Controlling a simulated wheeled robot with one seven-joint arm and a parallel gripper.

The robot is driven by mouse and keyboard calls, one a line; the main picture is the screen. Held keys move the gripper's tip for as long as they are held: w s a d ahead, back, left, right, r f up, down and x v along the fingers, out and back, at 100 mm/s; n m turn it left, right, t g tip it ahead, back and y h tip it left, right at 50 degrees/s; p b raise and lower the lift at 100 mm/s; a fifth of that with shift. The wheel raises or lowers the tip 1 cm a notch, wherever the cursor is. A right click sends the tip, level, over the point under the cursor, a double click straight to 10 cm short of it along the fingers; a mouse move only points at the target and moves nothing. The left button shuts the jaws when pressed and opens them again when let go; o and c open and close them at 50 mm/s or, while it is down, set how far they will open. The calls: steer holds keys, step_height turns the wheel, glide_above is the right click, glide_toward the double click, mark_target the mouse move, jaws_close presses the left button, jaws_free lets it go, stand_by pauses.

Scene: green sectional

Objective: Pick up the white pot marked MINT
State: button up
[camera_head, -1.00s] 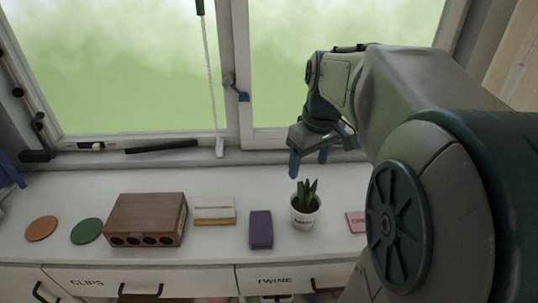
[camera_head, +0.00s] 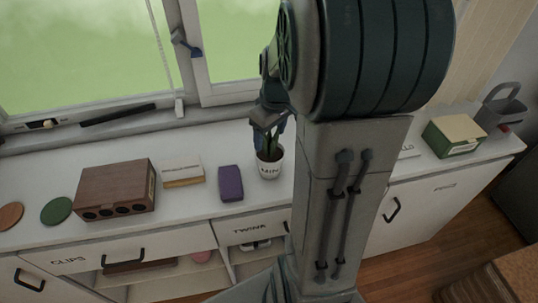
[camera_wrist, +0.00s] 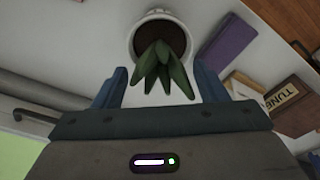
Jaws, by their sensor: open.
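The white pot (camera_head: 269,168) stands upright on the white counter in the head view, with dark lettering on its front that is partly legible. It holds a green plant, which my gripper partly hides. In the wrist view the pot's white rim (camera_wrist: 137,38) and dark soil show at the top, with green leaves pointing toward my gripper. My gripper (camera_head: 268,130) is just above the pot at the plant. In the wrist view my gripper (camera_wrist: 160,85) is open, its two blue fingers on either side of the leaves and short of the pot's rim.
A purple block (camera_head: 230,183) lies left of the pot; it also shows in the wrist view (camera_wrist: 226,45). Farther left are a white box (camera_head: 182,171), a brown wooden box (camera_head: 115,190) and a green disc (camera_head: 56,211). A green box (camera_head: 453,136) stands right.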

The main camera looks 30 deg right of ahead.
steer(key=shift+w+f, duration=0.15)
steer(key=shift+f, duration=0.95)
jaws_close()
steer(key=shift+r, duration=0.15)
